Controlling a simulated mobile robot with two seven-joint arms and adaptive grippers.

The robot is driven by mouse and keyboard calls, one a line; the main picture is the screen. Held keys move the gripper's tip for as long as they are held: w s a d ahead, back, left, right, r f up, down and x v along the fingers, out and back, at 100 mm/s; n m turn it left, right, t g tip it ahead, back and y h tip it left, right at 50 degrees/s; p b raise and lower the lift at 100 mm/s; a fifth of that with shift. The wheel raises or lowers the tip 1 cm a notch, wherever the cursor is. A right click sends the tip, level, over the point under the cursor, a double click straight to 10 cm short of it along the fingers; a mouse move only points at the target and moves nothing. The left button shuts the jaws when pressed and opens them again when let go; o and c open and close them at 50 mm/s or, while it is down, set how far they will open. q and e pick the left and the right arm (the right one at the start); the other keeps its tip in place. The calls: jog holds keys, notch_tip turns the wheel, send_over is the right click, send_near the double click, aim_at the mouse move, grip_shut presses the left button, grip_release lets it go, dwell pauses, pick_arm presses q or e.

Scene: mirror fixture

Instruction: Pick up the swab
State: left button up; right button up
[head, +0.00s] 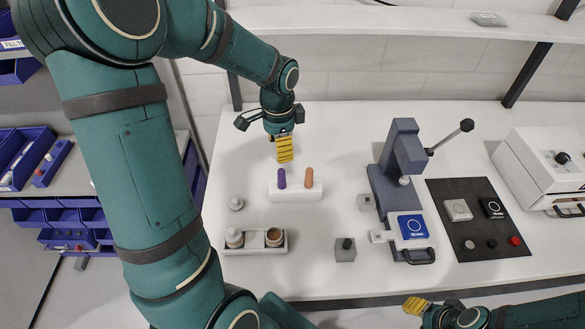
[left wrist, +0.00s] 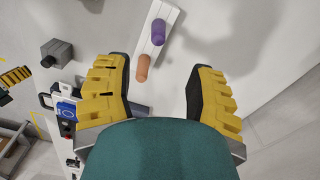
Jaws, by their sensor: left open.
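A purple rounded stick (head: 281,178) and an orange one (head: 309,177) stand upright in a white block (head: 295,195) on the table. I cannot tell which thing is the swab. My left gripper (head: 285,150) points down behind and above the block, apart from both sticks. In the left wrist view its yellow fingers are spread, with nothing held between them. The orange stick (left wrist: 143,68) shows between the fingers there, and the purple one (left wrist: 158,32) lies farther up. My right gripper (head: 416,305) is at the table's front edge; its opening is unclear.
A tray (head: 253,250) with small jars stands at the front left, a loose knob-topped piece (head: 236,203) behind it. A grey cube (head: 345,250) sits in front. A lever press (head: 402,165), dark mat (head: 475,245) and white machine (head: 540,165) fill the right. The table's back left is clear.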

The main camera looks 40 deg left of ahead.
aim_at(282, 181)
pick_arm(q)
notch_tip(282, 181, down, 7)
jog(key=shift+s+f+b, duration=0.15)
jog(key=shift+f+b, duration=0.05)
jog(key=shift+b, duration=0.15)
jog(key=shift+f, duration=3.1)
grip_shut()
